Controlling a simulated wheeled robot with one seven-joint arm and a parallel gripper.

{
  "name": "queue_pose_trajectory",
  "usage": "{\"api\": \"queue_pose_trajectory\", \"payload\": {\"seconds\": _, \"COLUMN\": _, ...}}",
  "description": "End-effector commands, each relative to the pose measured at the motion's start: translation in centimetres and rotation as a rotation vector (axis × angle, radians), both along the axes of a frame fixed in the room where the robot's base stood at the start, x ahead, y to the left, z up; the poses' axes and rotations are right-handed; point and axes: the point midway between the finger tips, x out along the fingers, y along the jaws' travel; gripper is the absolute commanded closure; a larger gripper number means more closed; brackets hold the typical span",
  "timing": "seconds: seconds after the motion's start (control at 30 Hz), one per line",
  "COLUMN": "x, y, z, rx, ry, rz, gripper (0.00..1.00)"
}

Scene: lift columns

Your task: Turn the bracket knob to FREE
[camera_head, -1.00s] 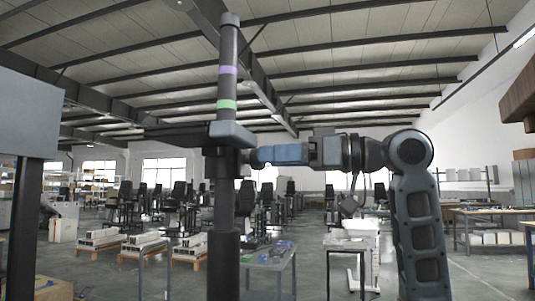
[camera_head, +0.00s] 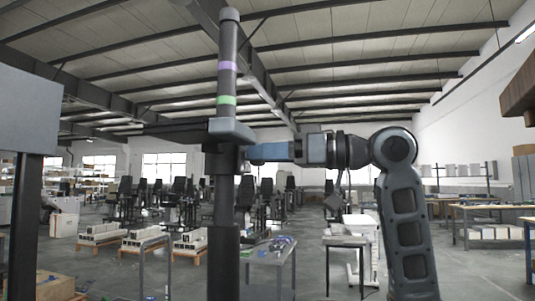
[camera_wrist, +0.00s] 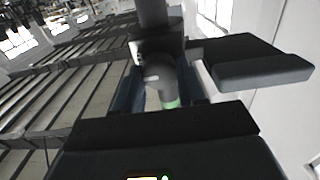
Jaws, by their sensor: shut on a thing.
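A grey bracket (camera_head: 228,131) sits on the upright dark lift column (camera_head: 224,215), and a dark flat arm runs left from it. Above the bracket the post carries a purple and a green band (camera_head: 226,100). My gripper (camera_head: 250,152) reaches in from the right, its blue fingers against the bracket's side just below the grey block. The wrist view shows a rounded grey knob (camera_wrist: 160,76) between the two blue fingers, which are shut on it. Any marking on the knob cannot be read. In the head view the knob is hidden by the fingers and bracket.
A grey panel (camera_head: 28,110) on a dark post stands at the left. A brown box-like shape (camera_head: 520,92) juts in at the upper right. Behind are a small table (camera_head: 268,250), low pallets with pale blocks (camera_head: 145,238) and several chairs.

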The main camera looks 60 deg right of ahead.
Motion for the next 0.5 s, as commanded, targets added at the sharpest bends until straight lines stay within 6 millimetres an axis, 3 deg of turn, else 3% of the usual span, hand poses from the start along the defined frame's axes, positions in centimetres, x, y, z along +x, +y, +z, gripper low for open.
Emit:
{"api": "queue_pose_trajectory", "payload": {"seconds": 0.1, "x": -0.01, "y": -0.01, "z": 0.01, "rx": 0.000, "ry": 0.000, "rz": 0.000, "gripper": 0.90}}
{"api": "queue_pose_trajectory", "payload": {"seconds": 0.5, "x": -0.05, "y": 0.01, "z": -0.19, "rx": -0.084, "ry": -0.033, "rz": 0.000, "gripper": 0.90}}
